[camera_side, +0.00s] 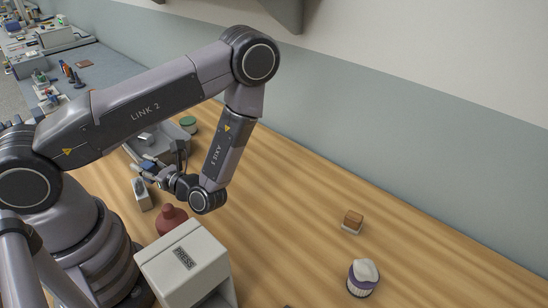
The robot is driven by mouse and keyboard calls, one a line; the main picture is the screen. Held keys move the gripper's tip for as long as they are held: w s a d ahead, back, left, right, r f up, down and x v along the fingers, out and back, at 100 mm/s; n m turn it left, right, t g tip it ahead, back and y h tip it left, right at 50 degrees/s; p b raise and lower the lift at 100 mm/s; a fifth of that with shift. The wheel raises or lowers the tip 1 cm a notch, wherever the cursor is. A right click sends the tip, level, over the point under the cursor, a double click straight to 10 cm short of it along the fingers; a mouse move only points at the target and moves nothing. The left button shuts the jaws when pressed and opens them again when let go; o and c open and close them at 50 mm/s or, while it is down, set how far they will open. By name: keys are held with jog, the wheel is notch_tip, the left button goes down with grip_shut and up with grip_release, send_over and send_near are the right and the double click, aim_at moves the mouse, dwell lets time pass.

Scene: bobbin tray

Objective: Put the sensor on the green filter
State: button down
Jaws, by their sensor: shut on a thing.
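My gripper (147,170) points left, low over the wood table near the grey tray. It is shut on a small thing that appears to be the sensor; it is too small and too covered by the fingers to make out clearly. A round thing with a green top, which looks like the green filter (188,122), is at the far right end of the tray, beyond my gripper and apart from it. My arm hides part of the area around it.
The grey tray (167,150) is partly behind my arm. A light block with a dark top (142,195), a dark red knobbed thing (171,219) and a white PRESS box (184,262) stand nearby. A brown-topped block (352,222) and a purple-and-white cup (363,278) stand right.

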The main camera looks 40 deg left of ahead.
jog(key=shift+s+d+r, duration=0.15)
jog(key=w+a+r+m+t, duration=0.1)
jog(key=w+a+r+t, duration=0.15)
jog(key=w+a, duration=0.7)
jog(key=w+a+r+m+t, duration=0.2)
jog(key=w+a+r, duration=0.1)
jog(key=w+a, duration=0.65)
send_over(186, 119)
jog(key=shift+y, duration=0.3)
jog(key=f, duration=0.8)
jog(key=shift+s+d+f, duration=0.3)
jog(key=shift+s+f, duration=0.1)
jog(key=shift+w+a+f, duration=0.25)
jog(key=shift+f, duration=0.2)
jog(key=shift+w+f, duration=0.1)
jog(key=shift+f, duration=1.5)
